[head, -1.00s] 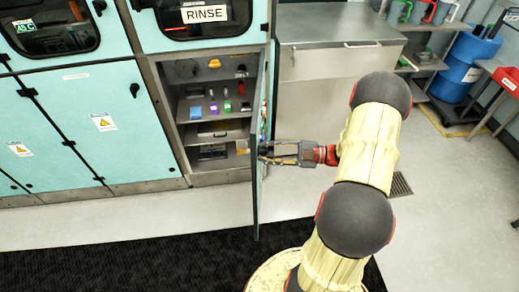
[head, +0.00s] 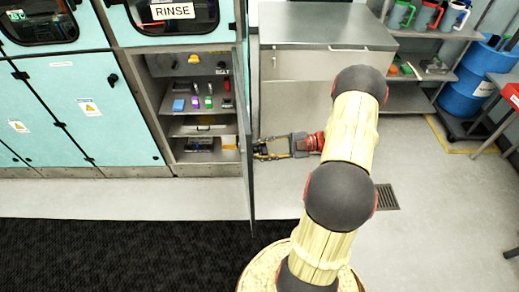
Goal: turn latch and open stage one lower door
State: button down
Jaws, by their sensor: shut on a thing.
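A lower door (head: 246,150) under the RINSE panel stands wide open, seen nearly edge-on. No stage label on it can be read. My gripper (head: 262,148) is at the right, outer face of this door, with its fingers pointing left. It is shut on the door latch, which is mostly hidden by the fingers and the door edge. The open cabinet (head: 208,125) shows shelves with small coloured items inside.
Closed pale-blue doors (head: 90,120) lie to the left, one with a black latch (head: 113,78). A grey metal cabinet (head: 315,65) stands behind my arm. A blue drum (head: 470,80) is at right. A black mat (head: 100,250) covers the front floor.

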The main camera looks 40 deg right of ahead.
jog(key=shift+w+d+r, duration=0.15)
jog(key=shift+d+r, duration=0.15)
jog(key=shift+r, duration=0.05)
jog(key=c, duration=1.7)
grip_release()
jog(key=shift+o, duration=0.8)
jog(key=shift+a+f, duration=0.1)
jog(key=shift+f, duration=0.1)
jog(key=v, duration=1.2)
